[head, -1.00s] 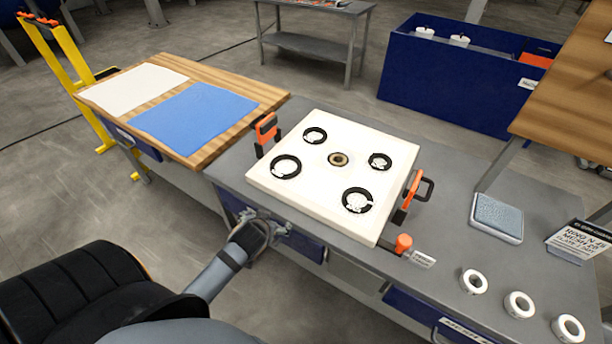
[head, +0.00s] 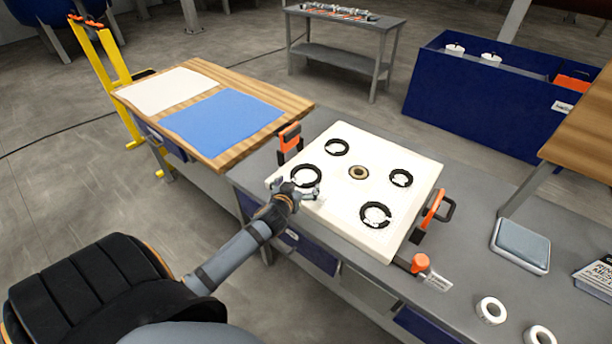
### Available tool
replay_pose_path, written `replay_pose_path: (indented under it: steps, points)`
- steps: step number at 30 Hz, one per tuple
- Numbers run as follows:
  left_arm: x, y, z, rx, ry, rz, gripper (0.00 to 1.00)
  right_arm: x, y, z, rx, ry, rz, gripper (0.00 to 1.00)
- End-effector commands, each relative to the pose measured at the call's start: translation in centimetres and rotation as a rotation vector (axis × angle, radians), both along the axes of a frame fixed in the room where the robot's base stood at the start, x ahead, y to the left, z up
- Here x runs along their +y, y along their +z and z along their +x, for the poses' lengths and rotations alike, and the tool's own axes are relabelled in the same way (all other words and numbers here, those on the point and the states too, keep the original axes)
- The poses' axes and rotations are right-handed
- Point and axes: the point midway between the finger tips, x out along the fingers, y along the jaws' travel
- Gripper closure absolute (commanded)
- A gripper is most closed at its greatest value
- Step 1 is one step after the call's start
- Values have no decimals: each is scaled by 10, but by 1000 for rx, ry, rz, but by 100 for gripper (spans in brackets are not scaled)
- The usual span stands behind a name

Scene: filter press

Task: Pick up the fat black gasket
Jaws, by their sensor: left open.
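A square white filter plate (head: 340,205) lies on the grey bench with a brown-ringed hole (head: 359,172) at its centre. Black gaskets ring its corner ports: back left (head: 328,148), front left (head: 319,172), right (head: 408,184) and front right (head: 388,222). The right and front-right ones look somewhat thicker, but I cannot tell surely which is the fat one. My left gripper (head: 299,190) is open at the plate's front-left corner, over the near edge of the front-left gasket and partly hiding it. Whether it touches the gasket is unclear. My right gripper is out of view.
Orange-and-black handles (head: 289,140) (head: 433,210) stand at the plate's sides. An orange knob (head: 420,262) is near its front corner. White rings (head: 491,310) and a grey pad (head: 521,246) lie to the right. A blue cloth (head: 222,117) covers part of the wooden table.

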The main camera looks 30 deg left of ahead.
Motion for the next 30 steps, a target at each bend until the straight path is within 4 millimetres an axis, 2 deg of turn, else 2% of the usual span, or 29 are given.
replay_pose_path:
  steps: [5, 9, 17, 25, 30]
  points:
    - [6, -4, 27, -3, 2, -3, 0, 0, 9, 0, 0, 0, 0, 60]
    - [10, -13, 43, -1, 1, -2, 0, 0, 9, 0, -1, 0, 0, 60]
    - [11, -16, 46, 0, 0, 0, 0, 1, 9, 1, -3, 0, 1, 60]
    - [11, -16, 46, 0, 0, 0, 37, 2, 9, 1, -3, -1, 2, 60]
    - [11, -16, 46, 0, 0, 0, 39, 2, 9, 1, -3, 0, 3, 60]
